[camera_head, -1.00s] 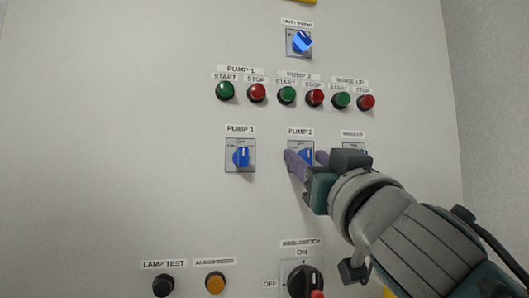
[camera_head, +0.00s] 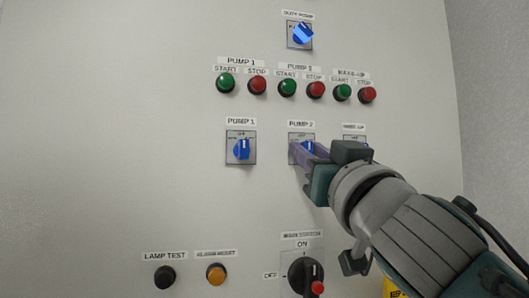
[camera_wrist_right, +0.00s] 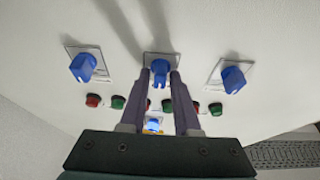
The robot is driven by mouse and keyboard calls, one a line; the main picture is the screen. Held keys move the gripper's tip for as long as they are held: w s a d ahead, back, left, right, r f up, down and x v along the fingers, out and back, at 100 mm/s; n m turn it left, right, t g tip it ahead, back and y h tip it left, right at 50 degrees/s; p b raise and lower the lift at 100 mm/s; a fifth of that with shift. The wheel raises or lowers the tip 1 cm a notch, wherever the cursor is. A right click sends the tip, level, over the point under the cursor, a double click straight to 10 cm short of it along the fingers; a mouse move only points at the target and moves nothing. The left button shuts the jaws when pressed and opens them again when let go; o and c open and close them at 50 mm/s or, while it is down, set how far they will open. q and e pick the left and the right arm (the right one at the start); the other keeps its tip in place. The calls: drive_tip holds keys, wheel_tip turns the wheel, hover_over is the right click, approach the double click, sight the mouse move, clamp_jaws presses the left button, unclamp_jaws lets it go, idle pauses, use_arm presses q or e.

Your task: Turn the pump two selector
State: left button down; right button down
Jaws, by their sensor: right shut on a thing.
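The blue pump two selector (camera_head: 308,146) sits on its square plate under the "PUMP 2" label, partly hidden by my right gripper. My right gripper (camera_head: 311,152) reaches in from the right, its purple fingers at the knob. In the right wrist view the selector (camera_wrist_right: 160,68) shows between the tips of the two fingers (camera_wrist_right: 160,82), which are shut on it. My left gripper is not in view.
The pump one selector (camera_head: 241,149) is to the left, and another blue selector (camera_head: 354,141) is close on the right, mostly behind my gripper. Green and red buttons line the row above. The main switch (camera_head: 306,273) is below.

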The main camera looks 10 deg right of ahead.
drive_tip(key=shift+n, duration=0.3)
drive_tip(key=n+y+p, duration=0.1)
drive_tip(key=n, duration=0.2)
drive_tip(key=n+y+p, duration=0.1)
drive_tip(key=n+y, duration=0.1)
drive_tip(key=n, duration=0.1)
drive_tip(key=shift+d+r+g+p, duration=0.1)
drive_tip(key=shift+r+g+p, duration=0.05)
drive_tip(key=shift+g+p, duration=0.15)
drive_tip(key=n+g+y+p, duration=0.1)
drive_tip(key=n+y+p, duration=0.1)
drive_tip(key=n, duration=0.2)
drive_tip(key=shift+n+g+y+p, duration=0.3)
drive_tip(key=shift+n+y+p, duration=0.15)
drive_tip(key=shift+n, duration=0.55)
drive_tip(key=c, duration=0.8)
unclamp_jaws()
